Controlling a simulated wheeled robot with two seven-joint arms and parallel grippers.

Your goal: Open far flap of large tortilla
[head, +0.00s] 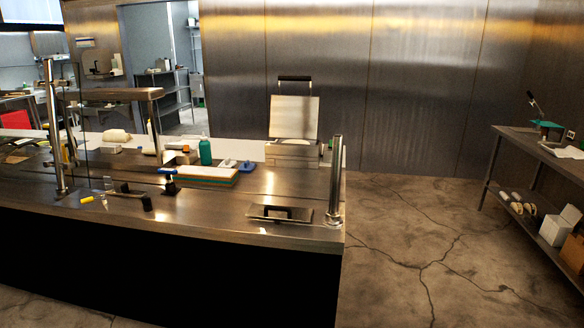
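A steel press or griddle (292,151) stands at the far right part of the counter, with its lid (294,117) raised. A thin pale edge shows on its lower plate; it is too small to tell whether this is the large tortilla. No tortilla flap can be made out. Neither of my grippers is in view.
The steel counter (215,217) holds a green bottle (206,152), a stack of boards (200,176), a flat plate with a black handle (281,213) and a metal post (335,182). Cracked floor (425,225) is clear to the right, before a shelf table (520,150).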

